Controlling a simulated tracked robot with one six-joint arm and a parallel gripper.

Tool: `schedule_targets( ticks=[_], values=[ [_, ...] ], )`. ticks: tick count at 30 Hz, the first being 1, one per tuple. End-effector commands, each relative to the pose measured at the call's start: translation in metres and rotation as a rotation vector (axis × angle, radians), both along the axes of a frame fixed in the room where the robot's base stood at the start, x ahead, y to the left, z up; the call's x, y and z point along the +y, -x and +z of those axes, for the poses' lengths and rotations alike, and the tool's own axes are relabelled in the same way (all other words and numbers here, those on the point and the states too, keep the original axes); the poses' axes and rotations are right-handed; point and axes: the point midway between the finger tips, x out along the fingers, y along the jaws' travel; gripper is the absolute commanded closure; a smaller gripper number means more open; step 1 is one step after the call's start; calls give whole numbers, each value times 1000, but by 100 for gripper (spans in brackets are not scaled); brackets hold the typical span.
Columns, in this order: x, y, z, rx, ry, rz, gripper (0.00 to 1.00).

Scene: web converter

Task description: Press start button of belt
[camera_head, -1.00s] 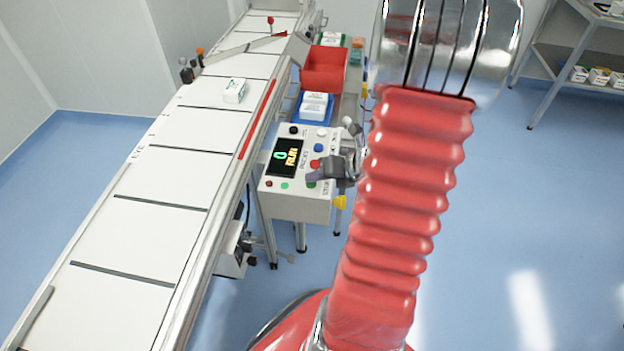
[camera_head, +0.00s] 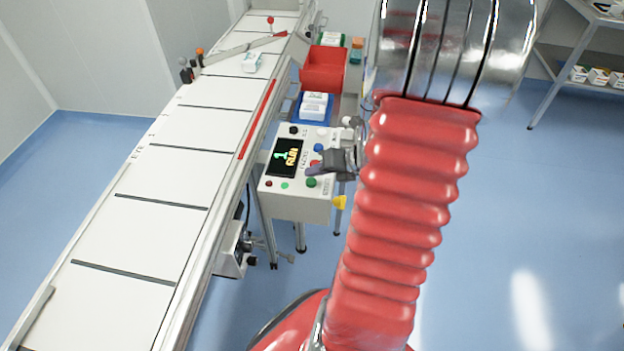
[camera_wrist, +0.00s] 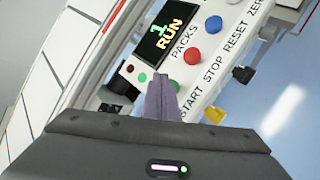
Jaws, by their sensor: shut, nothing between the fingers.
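The control box (camera_head: 283,205) beside the belt has a display (camera_head: 286,157) reading "1 RUN". The green start button (camera_head: 311,183) is visible in the head view, with the red stop button (camera_head: 316,163) and blue reset button (camera_head: 318,148) beyond it. My gripper (camera_head: 313,170) is shut and empty, its tips over the panel near the green and red buttons. In the wrist view the fingertips (camera_wrist: 161,80) are just left of the partly hidden green button (camera_wrist: 174,86). I cannot tell whether they touch the panel. The conveyor belt (camera_head: 160,218) runs along the left.
A white carton (camera_head: 252,63) lies on the belt near a slanted guide bar (camera_head: 244,49). A red bin (camera_head: 323,69) and a blue tray (camera_head: 301,115) with white boxes stand behind the control box. A yellow knob (camera_head: 340,202) is on its side. Floor is open at right.

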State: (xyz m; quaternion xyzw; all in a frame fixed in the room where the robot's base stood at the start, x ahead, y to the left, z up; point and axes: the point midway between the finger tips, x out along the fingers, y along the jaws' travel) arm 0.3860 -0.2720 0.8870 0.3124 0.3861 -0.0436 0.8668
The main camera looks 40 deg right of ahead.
Motion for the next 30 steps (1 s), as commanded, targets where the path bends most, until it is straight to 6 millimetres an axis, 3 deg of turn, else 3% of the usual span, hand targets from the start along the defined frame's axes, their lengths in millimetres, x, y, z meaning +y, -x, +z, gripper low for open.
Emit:
schedule_targets(
  ticks=[19,30],
  values=[
    [0,0,45,-1,3,0,100],
    [0,0,47,0,1,1,100]
  ],
)
